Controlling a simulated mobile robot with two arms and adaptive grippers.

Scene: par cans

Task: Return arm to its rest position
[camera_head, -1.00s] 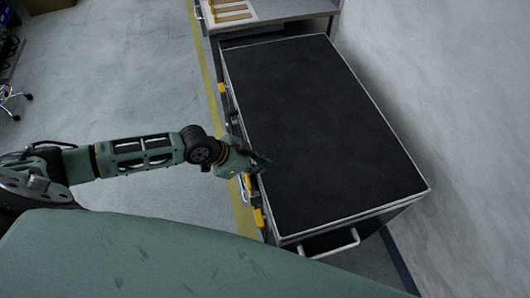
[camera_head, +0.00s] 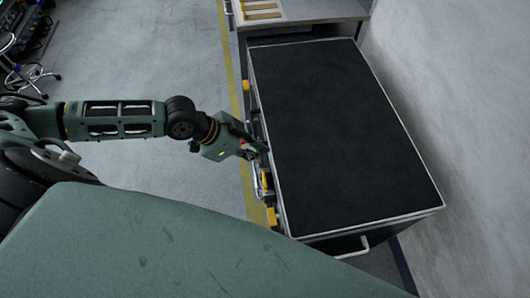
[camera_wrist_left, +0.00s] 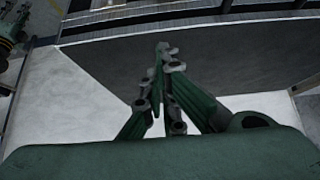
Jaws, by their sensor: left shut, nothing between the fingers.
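My left arm (camera_head: 115,118) comes in from the left in the head view, stretched out to the right. My left gripper (camera_head: 262,150) is at the left edge of the black-topped cart (camera_head: 340,120), close to its side with the yellow latches (camera_head: 267,181). I cannot tell whether it touches the cart. In the left wrist view the fingers (camera_wrist_left: 163,52) come together at the tips and hold nothing. My right gripper is not in view.
A workbench (camera_head: 300,10) with wooden strips stands behind the cart. A handle (camera_head: 353,249) sticks out at the cart's near end. A wheeled stool (camera_head: 28,75) is at the far left. The floor between is clear, with a yellow line (camera_head: 232,80).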

